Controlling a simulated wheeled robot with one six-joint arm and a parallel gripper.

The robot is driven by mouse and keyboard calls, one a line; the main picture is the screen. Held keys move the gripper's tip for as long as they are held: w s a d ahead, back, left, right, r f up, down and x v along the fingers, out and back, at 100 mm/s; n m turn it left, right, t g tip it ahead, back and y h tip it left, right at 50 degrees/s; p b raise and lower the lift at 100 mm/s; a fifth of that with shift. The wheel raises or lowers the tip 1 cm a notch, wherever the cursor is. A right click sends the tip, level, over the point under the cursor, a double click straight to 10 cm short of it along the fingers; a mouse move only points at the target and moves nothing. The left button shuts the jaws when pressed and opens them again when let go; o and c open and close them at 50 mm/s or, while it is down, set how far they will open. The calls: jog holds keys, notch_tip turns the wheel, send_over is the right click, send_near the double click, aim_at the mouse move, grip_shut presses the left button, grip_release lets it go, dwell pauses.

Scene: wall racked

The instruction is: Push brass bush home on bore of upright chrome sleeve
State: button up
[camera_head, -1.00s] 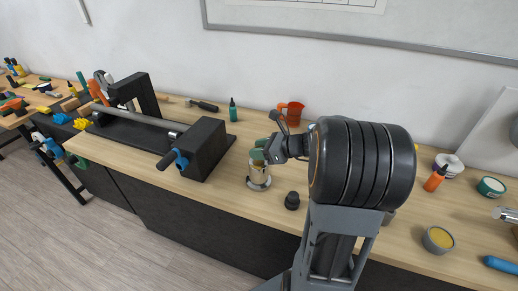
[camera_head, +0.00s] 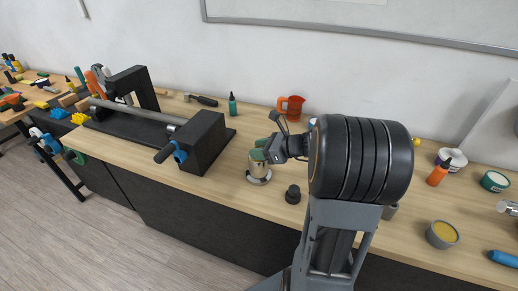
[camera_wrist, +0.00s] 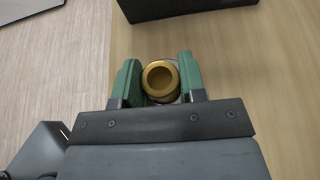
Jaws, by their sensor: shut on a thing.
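The chrome sleeve (camera_head: 258,173) stands upright on the bench, on a wider round foot, in the head view. My gripper (camera_head: 258,153) is right over its top, its green fingers hiding the sleeve's mouth. In the wrist view my gripper (camera_wrist: 160,82) is shut on the brass bush (camera_wrist: 147,82), one green finger on each side. The bush is a gold ring seen from above, with its hole facing the camera. The sleeve is mostly hidden beneath it. I cannot tell whether the bush touches the sleeve or how deep it sits.
A black knobbed part (camera_head: 293,194) stands on the bench right of the sleeve. A black clamp fixture with a bar (camera_head: 205,143) is to the left. An orange jug (camera_head: 291,107) and a green bottle (camera_head: 232,104) stand behind. Bare bench lies between fixture and sleeve.

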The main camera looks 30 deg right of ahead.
jog(key=o, duration=0.9)
jog(key=shift+o, duration=0.8)
jog(key=shift+s+d+r, duration=0.1)
jog(key=shift+s+d, duration=0.05)
jog(key=v, duration=1.3)
jog(key=shift+s, duration=0.2)
jog(key=shift+r, duration=0.1)
